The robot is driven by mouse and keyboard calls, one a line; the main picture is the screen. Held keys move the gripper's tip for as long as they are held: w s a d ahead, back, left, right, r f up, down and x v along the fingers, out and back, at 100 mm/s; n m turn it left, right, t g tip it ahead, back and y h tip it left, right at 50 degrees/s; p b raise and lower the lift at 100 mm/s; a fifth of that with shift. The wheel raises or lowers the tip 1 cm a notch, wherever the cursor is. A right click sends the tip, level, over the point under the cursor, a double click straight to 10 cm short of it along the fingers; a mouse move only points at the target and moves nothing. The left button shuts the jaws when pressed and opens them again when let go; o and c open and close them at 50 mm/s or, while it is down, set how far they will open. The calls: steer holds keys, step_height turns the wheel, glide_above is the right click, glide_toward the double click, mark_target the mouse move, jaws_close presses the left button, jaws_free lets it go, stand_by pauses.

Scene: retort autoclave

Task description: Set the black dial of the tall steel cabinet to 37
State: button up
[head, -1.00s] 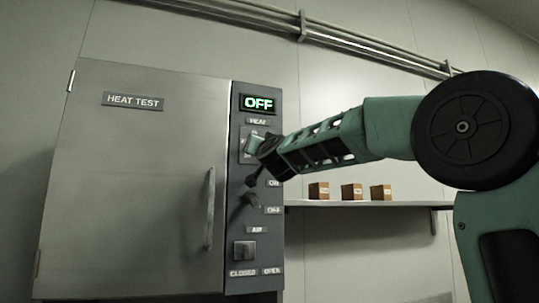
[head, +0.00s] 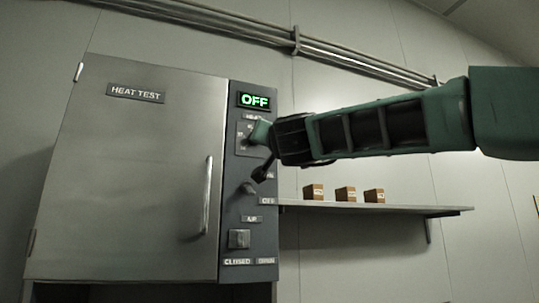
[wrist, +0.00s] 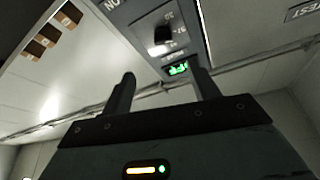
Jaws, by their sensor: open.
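The tall steel cabinet (head: 130,170) has a closed door labelled HEAT TEST and a dark control panel on its right side. A green display (head: 254,100) at the panel's top reads OFF. Below it, the scale plate of the HEAT dial is partly covered by my gripper (head: 262,155) in the head view. In the wrist view the black dial (wrist: 161,34) shows with a pale mark and printed numbers; its exact setting is too small to read. My gripper (wrist: 162,76) is open and empty, its two fingers apart, with the dial beyond the fingertips.
Below the HEAT dial are an ON/OFF switch (head: 249,188) and a square AIR knob (head: 239,239). The door handle (head: 207,195) stands out left of the panel. A wall shelf (head: 400,209) with three small brown boxes is to the right. Pipes (head: 340,60) run along the wall above.

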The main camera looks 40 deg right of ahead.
steer(key=shift+s+a+f+b, duration=0.15)
steer(key=shift+s+a+b, duration=0.2)
steer(key=shift+b, duration=0.35)
